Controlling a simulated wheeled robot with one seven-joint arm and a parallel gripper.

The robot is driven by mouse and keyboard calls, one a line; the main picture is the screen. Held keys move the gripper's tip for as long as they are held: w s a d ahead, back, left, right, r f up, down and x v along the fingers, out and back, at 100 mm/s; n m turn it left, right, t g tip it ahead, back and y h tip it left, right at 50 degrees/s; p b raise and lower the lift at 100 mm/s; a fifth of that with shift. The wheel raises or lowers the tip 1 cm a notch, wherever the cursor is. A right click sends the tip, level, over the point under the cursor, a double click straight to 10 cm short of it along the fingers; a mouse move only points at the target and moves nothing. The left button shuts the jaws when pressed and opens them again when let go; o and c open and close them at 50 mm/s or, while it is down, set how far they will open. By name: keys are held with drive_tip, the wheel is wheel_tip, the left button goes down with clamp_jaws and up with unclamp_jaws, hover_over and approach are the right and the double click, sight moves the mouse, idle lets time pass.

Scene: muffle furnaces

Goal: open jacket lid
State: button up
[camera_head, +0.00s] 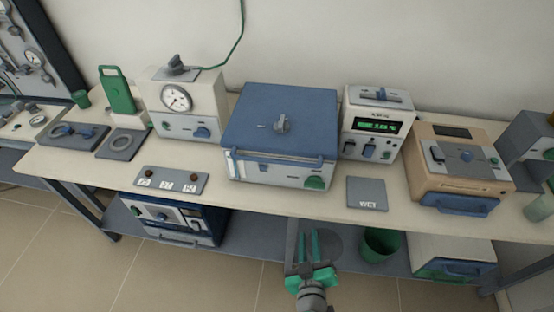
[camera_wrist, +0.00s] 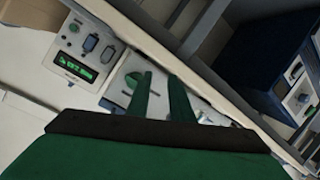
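The blue jacket lid (camera_head: 281,117) lies closed on top of a white box (camera_head: 270,172) in the middle of the bench. A green dial (camera_head: 315,183) is at the box's lower right front. My gripper (camera_head: 308,234) is in front of the bench edge, below and to the right of the lid, and apart from it. Its two green fingers are parallel with an empty gap; they also show in the wrist view (camera_wrist: 161,80). The lid cannot be clearly made out in the wrist view.
A white unit with a green display (camera_head: 373,125) stands right of the box, also seen in the wrist view (camera_wrist: 75,66). A gauge unit (camera_head: 180,105) stands left. A beige unit (camera_head: 458,165) is farther right. Flat plates (camera_head: 171,181) (camera_head: 367,193) lie at the bench front. A green bin (camera_head: 380,245) is below.

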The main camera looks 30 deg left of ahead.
drive_tip(key=w+a+r+n+g+y, duration=0.2)
drive_tip(key=w+a+r+n+y, duration=0.35)
drive_tip(key=r+n, duration=0.35)
drive_tip(key=n+g+y, duration=0.3)
drive_tip(key=n+g, duration=0.2)
drive_tip(key=n, duration=0.5)
approach(278, 163)
drive_tip(key=x, duration=1.1)
drive_tip(key=shift+w+a, duration=0.1)
drive_tip(key=shift+c, duration=0.7)
clamp_jaws()
